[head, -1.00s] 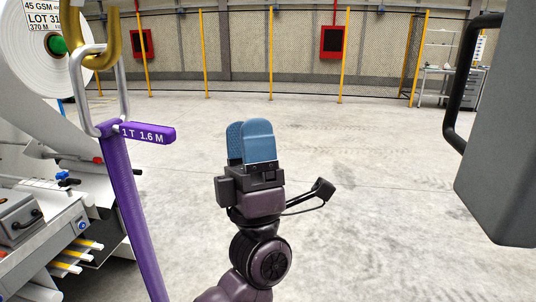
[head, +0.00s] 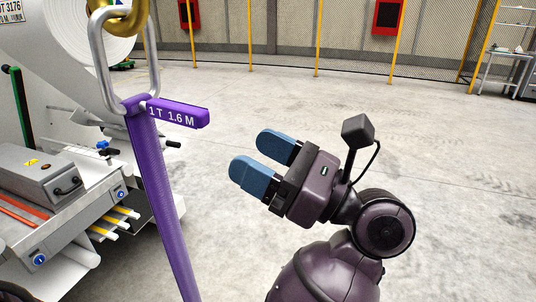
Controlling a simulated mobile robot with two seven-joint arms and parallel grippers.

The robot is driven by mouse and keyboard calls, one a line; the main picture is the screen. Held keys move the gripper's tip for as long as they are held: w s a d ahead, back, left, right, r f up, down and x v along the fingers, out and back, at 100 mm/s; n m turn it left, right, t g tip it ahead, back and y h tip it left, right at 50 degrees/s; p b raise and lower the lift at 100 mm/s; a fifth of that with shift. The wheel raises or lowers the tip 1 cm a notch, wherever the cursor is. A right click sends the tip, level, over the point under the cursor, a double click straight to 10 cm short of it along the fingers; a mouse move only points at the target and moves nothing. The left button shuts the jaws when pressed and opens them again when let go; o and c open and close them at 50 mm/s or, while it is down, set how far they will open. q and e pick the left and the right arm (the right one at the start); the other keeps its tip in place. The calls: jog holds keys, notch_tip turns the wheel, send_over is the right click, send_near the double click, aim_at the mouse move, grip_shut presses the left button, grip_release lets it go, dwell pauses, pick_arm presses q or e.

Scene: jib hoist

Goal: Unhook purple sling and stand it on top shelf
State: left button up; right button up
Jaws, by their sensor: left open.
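The purple sling (head: 160,195) hangs nearly upright at the left of the head view. Its steel link (head: 153,55) hangs on the yellow hook (head: 118,20), which the top edge cuts off. A purple tag (head: 178,112) reading "1 T 1.6 M" sticks out to the right below the link. The sling's lower end is out of frame. My left gripper (head: 254,157) is open and empty, to the right of the sling and lower than the tag. Its two blue fingers point left toward the sling and are apart from it. My right gripper is not in view.
A machine with a large white roll (head: 70,35) and a grey box (head: 50,178) stands close behind the sling at left. Open concrete floor (head: 350,110) lies behind my gripper. A metal shelf bench (head: 503,62) stands far off at right. Yellow posts and mesh fence line the back.

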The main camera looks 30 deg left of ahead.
aim_at(187, 107)
pick_arm(q)
jog(key=p+x, duration=0.2)
jog(key=x, duration=0.5)
jog(key=shift+r, duration=0.25)
jog(key=p+x, duration=0.1)
jog(key=x, duration=0.2)
jog(key=shift+s+a, duration=0.1)
jog(key=shift+a, duration=0.25)
jog(key=shift+x, duration=0.95)
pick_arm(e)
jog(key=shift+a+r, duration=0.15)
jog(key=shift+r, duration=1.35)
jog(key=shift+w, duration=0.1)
pick_arm(q)
grip_shut()
jog(key=shift+d+r+p, duration=0.3)
jog(key=shift+r+p, duration=0.15)
jog(key=shift+r, duration=0.2)
jog(key=shift+d+r+h, duration=0.4)
jog(key=shift+r+h, duration=0.1)
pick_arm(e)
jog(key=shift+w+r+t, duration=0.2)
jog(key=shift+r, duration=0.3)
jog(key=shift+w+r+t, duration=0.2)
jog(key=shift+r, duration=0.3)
pick_arm(q)
jog(key=shift+f, duration=0.1)
